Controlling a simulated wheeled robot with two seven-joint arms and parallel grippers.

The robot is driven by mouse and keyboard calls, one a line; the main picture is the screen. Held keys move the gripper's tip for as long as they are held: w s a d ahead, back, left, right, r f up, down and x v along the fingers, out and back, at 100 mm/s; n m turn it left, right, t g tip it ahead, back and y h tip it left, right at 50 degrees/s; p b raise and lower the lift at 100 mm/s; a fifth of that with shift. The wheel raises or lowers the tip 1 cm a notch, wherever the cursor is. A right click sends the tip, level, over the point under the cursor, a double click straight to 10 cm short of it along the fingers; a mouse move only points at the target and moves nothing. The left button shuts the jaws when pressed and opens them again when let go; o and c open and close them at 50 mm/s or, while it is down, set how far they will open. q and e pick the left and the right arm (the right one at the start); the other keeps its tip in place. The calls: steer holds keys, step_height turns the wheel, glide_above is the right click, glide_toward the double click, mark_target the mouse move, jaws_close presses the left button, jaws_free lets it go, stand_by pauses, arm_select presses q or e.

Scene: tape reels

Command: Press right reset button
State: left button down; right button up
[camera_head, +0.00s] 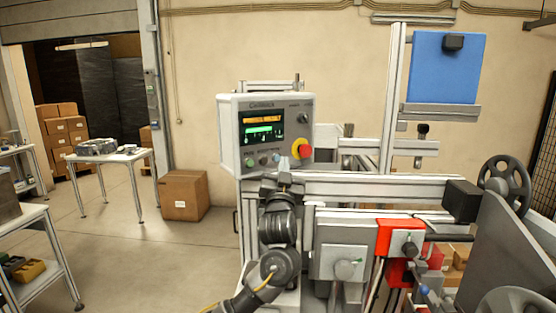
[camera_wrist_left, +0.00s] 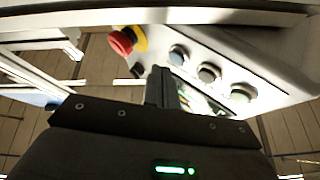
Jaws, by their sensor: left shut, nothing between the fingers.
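The control panel (camera_head: 232,150) stands in the middle of the head view, with a small row of round buttons under its screen. The rightmost small button (camera_head: 276,158), bluish, sits left of the red emergency stop (camera_head: 303,149) on its yellow ring. In the left wrist view this button (camera_wrist_left: 178,55) is the one nearest the red emergency stop (camera_wrist_left: 122,42). My left gripper (camera_head: 284,175) is shut and empty, just below the buttons in the head view. In the left wrist view its fingers (camera_wrist_left: 160,78) point toward the panel, close to that button; contact cannot be told. The button labels are unreadable.
A middle button (camera_wrist_left: 208,72) and a green button (camera_wrist_left: 241,92) sit close beside it. An aluminium rail (camera_head: 380,188) runs right of my gripper. A red machine block (camera_head: 398,238) and a handwheel (camera_head: 505,178) stand further right.

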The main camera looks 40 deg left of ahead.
steer(key=shift+s, duration=0.3)
arm_select(q)
steer(key=shift+a, duration=0.2)
stand_by(1.2)
steer(key=shift+w+a, duration=0.1)
steer(key=shift+a, duration=0.15)
arm_select(e)
steer(key=shift+w, duration=0.1)
arm_select(q)
steer(key=shift+w+a, duration=0.1)
steer(key=shift+a, duration=0.25)
arm_select(e)
steer(key=shift+f, duration=0.1)
stand_by(0.5)
stand_by(0.3)
arm_select(q)
steer(key=shift+s+d+p, duration=0.2)
steer(key=shift+d+p, duration=0.15)
steer(key=shift+d, duration=0.4)
arm_select(e)
steer(key=shift+r, duration=0.4)
